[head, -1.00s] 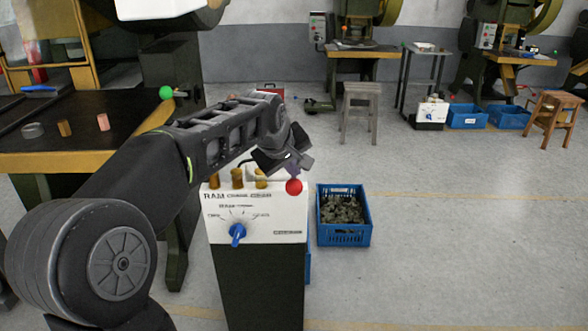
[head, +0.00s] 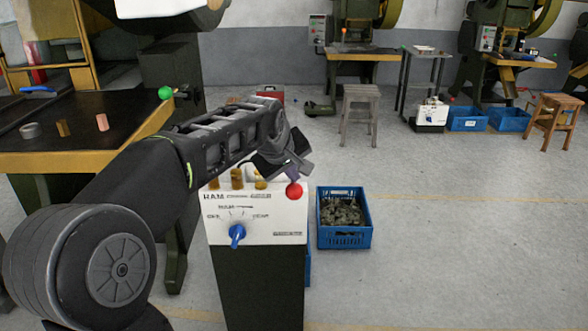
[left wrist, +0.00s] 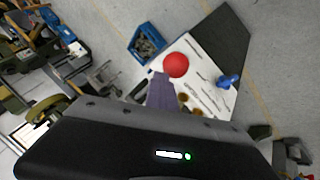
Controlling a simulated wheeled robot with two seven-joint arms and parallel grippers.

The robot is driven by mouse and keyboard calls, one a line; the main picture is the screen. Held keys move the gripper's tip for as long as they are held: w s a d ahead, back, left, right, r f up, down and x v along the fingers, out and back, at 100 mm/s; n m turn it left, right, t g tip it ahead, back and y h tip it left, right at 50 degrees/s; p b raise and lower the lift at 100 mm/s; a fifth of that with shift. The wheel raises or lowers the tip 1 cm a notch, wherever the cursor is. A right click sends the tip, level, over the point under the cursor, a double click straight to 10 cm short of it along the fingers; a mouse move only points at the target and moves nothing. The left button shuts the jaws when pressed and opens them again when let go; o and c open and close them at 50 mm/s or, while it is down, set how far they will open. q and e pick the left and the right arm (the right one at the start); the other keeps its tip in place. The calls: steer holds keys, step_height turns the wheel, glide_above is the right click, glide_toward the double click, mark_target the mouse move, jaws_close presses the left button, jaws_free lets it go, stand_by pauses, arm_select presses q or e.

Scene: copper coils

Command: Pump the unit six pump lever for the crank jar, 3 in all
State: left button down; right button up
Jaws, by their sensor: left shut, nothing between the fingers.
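The pump unit (head: 256,228) is a white-faced cabinet with a blue selector knob (head: 237,235) and several brass-coloured caps (head: 238,178) on top. A red ball knob (head: 294,191), apparently the pump lever's end, sits at its right top edge. The ball also shows in the left wrist view (left wrist: 176,65). My left gripper (head: 292,170) is shut and empty, pointing down just above the ball. In the left wrist view its fingers (left wrist: 161,92) come right up beside the ball; I cannot tell whether they touch. The lever's shaft is mostly hidden. My right gripper is not in view.
A blue crate (head: 344,240) of metal parts stands on the floor right of the unit. A dark workbench (head: 70,122) with small pieces and a green ball (head: 166,93) is at left. Stools and presses stand farther back.

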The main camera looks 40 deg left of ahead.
arm_select(q)
steer(key=shift+s+d+f+b, duration=0.15)
steer(key=shift+f+b, duration=0.65)
steer(key=shift+f, duration=0.25)
stand_by(0.5)
stand_by(0.6)
steer(key=shift+w+a+r+p, duration=0.1)
steer(key=shift+w+r+p, duration=0.05)
steer(key=shift+r+p, duration=1)
steer(key=shift+w+a+r+p, duration=0.15)
steer(key=shift+r+p, duration=0.75)
steer(key=shift+r, duration=0.4)
steer(key=shift+w+a+r+p, duration=0.1)
steer(key=shift+w+r+p, duration=0.05)
steer(key=shift+r+p, duration=1)
steer(key=shift+r, duration=0.15)
steer(key=r+p, duration=0.2)
steer(key=r, duration=0.1)
steer(key=r+p, duration=0.1)
steer(key=p, duration=0.1)
steer(key=shift+w+a+r, duration=0.25)
steer(key=shift+w+r, duration=0.05)
steer(key=shift+r, duration=0.1)
